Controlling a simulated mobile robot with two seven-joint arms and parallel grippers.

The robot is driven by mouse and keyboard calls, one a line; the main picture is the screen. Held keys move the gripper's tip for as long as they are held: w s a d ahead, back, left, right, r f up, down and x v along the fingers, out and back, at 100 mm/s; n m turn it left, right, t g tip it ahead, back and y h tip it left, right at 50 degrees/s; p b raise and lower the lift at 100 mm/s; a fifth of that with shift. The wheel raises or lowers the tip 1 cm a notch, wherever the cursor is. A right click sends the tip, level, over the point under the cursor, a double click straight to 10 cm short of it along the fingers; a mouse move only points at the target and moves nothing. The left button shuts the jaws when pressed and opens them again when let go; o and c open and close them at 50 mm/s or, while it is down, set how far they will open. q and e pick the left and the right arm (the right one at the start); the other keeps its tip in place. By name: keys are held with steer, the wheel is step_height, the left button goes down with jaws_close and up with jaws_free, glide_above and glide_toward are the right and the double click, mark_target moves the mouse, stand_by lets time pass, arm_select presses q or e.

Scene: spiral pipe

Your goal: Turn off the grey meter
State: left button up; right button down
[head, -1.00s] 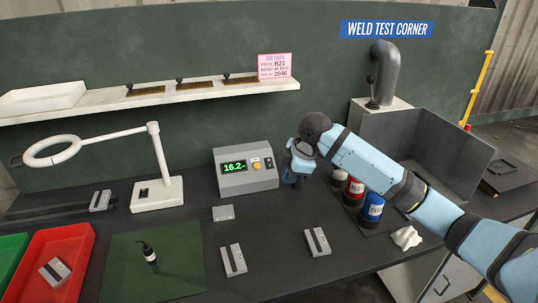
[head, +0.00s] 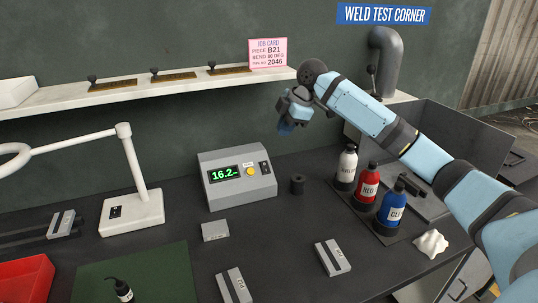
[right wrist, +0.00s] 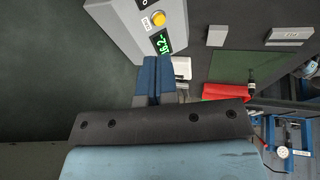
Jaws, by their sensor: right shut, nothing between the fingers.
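The grey meter (head: 237,184) stands on the dark bench below the shelf, its green display lit and reading about 16.2. A yellow button (head: 250,171) and a dark switch (head: 265,168) sit to the right of the display. My right gripper (head: 285,128) is in the air above and to the right of the meter, apart from it. In the right wrist view its blue fingers (right wrist: 152,82) are together with nothing between them, and the meter (right wrist: 125,25) shows beyond them, with its yellow button and display. My left gripper is not in view.
A black cylinder (head: 297,184) stands just right of the meter. White, red and blue bottles (head: 367,185) stand farther right. A white lamp (head: 134,205) is at left. Grey blocks (head: 215,231) lie in front. The shelf (head: 140,94) runs above the meter.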

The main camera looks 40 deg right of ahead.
steer(key=b, duration=0.1)
glide_above(263, 165)
steer(key=s, duration=0.4)
steer(key=f, duration=0.9)
steer(key=shift+w+d+f, duration=0.1)
steer(key=shift+w+f, duration=0.1)
steer(key=shift+f, duration=0.2)
steer(key=shift+w+d+f, duration=0.25)
steer(key=shift+w+f, duration=0.55)
steer(key=shift+w, duration=0.05)
steer(key=shift+w+d+f, duration=0.1)
steer(key=shift+w+f, duration=0.3)
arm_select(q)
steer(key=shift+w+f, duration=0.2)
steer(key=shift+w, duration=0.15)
